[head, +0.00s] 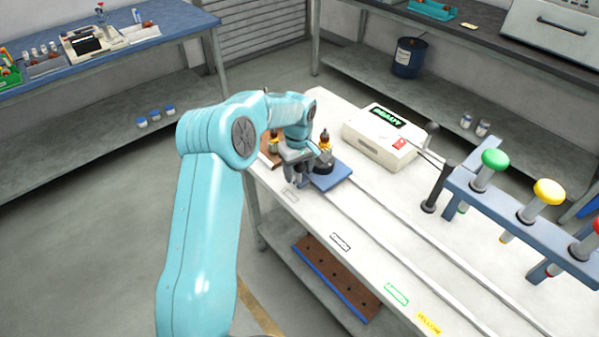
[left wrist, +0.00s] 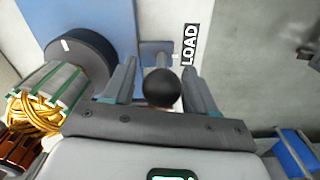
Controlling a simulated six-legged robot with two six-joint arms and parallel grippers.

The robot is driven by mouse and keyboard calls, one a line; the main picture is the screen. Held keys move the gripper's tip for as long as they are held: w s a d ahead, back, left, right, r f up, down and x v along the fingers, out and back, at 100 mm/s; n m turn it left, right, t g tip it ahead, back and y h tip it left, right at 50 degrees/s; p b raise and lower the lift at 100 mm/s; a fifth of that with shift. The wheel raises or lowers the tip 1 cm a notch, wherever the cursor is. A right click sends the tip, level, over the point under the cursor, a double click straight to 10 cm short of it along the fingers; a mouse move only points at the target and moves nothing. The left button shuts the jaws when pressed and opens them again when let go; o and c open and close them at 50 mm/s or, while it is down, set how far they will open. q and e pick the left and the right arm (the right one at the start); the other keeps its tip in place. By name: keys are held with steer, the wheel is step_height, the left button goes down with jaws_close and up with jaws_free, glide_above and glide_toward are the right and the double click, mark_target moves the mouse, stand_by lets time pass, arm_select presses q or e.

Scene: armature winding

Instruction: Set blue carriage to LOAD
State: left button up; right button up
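The blue carriage (head: 336,178) sits on rails at the far left end of the white bench, with a dark round holder and an armature (head: 325,143) on it. In the left wrist view its blue plate (left wrist: 100,12) fills the upper left. A black ball knob (left wrist: 162,88) shows between the fingers of my left gripper (left wrist: 160,85). The fingers stand apart with gaps beside the knob. In the head view my left gripper (head: 299,178) is low at the carriage's left side. The LOAD label (left wrist: 190,45) is just beside the knob. My right gripper is not in view.
The rails (head: 400,235) run toward the lower right past a dark label (head: 340,242), a green label (head: 396,293) and YELLOW (head: 429,323). A white READY box (head: 378,140) stands behind. A blue rack (head: 515,212) with coloured knobs overhangs the right. Another armature (head: 273,143) stands left.

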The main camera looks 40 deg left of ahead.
arm_select(q)
steer(key=shift+s+d+f, duration=0.1)
steer(key=shift+d+f, duration=0.05)
step_height(320, 180, up, 16)
steer(key=shift+r, duration=0.2)
steer(key=shift+s, duration=0.15)
stand_by(0.7)
